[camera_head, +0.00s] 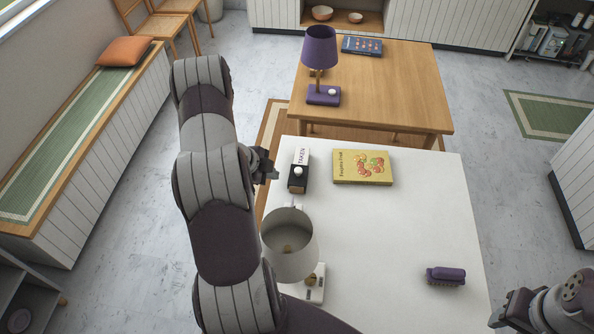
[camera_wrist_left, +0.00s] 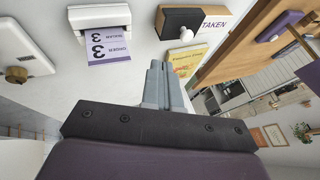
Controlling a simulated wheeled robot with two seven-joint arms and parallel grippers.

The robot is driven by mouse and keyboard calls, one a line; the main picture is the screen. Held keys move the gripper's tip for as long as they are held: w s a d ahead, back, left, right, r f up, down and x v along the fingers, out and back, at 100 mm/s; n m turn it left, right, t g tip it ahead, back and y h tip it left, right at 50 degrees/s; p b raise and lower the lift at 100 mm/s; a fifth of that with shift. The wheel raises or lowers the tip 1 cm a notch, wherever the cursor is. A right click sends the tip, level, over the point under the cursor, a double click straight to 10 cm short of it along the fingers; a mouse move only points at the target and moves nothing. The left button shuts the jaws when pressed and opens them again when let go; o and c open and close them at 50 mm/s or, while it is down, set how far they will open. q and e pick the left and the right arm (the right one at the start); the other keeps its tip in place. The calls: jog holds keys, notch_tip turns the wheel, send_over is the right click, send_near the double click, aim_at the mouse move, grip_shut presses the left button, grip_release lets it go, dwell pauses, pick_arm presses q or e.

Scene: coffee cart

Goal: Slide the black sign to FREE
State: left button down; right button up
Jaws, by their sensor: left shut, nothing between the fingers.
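The black sign (camera_head: 297,185) is a black block with a white knob, on a white and wood plate at the left edge of the white table. The word TAKEN shows uncovered beyond the block; no FREE shows. In the left wrist view the black sign (camera_wrist_left: 172,22) is at the top, with TAKEN to its right. My left gripper (camera_head: 272,173) is just left of the sign in the head view, its fingers shut and empty (camera_wrist_left: 156,72). I cannot tell whether it touches the sign. My right gripper (camera_head: 503,316) is at the lower right, far from the sign, its fingers unclear.
A yellow book (camera_head: 362,167) lies right of the sign. A grey cup-like vessel (camera_head: 290,262) is nearer me. A purple brush (camera_head: 446,276) lies at the right. A purple lamp (camera_head: 320,48) stands on the wooden table behind. The white table's middle (camera_head: 390,225) is clear.

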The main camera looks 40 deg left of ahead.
pick_arm(q)
jog(key=p, duration=0.1)
send_near(301, 178)
jog(key=s+d+f, duration=0.2)
jog(key=w, duration=0.1)
jog(key=w+p, duration=0.1)
jog(key=w+f, duration=0.1)
jog(key=shift+w+a+f, duration=0.1)
jog(key=shift+w+a, duration=0.05)
jog(key=shift+a, duration=0.25)
jog(key=shift+w+a+f+p, duration=0.2)
jog(key=shift+w+p, duration=0.1)
jog(key=shift+w, duration=0.1)
